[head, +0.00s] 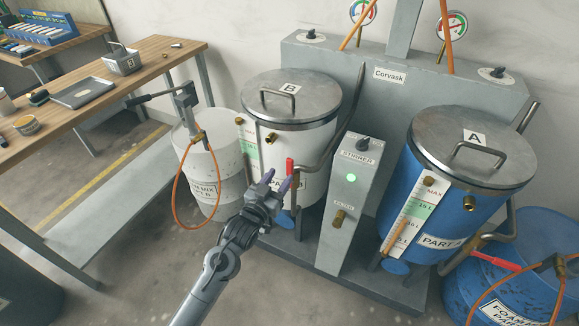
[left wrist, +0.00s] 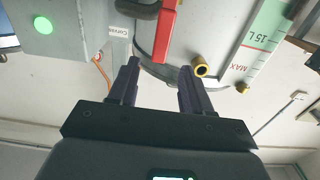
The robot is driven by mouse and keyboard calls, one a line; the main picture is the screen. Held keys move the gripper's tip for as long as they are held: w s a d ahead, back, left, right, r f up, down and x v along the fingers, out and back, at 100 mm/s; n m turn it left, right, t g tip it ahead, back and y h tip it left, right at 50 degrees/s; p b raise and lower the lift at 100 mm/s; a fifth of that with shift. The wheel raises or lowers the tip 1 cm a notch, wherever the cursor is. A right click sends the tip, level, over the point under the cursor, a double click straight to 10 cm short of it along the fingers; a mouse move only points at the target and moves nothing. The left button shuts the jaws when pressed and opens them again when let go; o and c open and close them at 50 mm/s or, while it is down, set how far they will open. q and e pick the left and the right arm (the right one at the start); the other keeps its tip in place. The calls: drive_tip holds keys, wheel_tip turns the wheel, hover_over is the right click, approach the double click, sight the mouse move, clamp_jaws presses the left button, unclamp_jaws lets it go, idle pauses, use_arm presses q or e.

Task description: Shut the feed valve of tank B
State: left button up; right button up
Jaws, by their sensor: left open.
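Tank B (head: 318,150) is the white drum with a steel lid marked B, left of the grey stirrer box. Its valve's red handle (head: 290,167) stands roughly upright at the tank's front; the handle also shows in the left wrist view (left wrist: 167,32). My left gripper (head: 276,181) is open and empty, just in front of and slightly left of the handle. In the left wrist view its fingers (left wrist: 158,82) are spread, with the handle beyond the gap between them. The valve body is mostly hidden behind my gripper. My right gripper is not in view.
The stirrer box (head: 352,190) with a lit green lamp stands right of tank B. A white drum (head: 208,160) with an orange hose stands left. A wooden bench (head: 95,95) lies far left.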

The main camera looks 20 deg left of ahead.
sight(289, 164)
use_arm(q)
drive_tip(key=w, duration=0.2)
drive_tip(key=w+b, duration=0.1)
drive_tip(key=w, duration=0.2)
drive_tip(key=w+b, duration=0.1)
drive_tip(key=w, duration=0.1)
drive_tip(key=shift+w+d, duration=0.3)
drive_tip(key=shift+d, duration=0.1)
clamp_jaws()
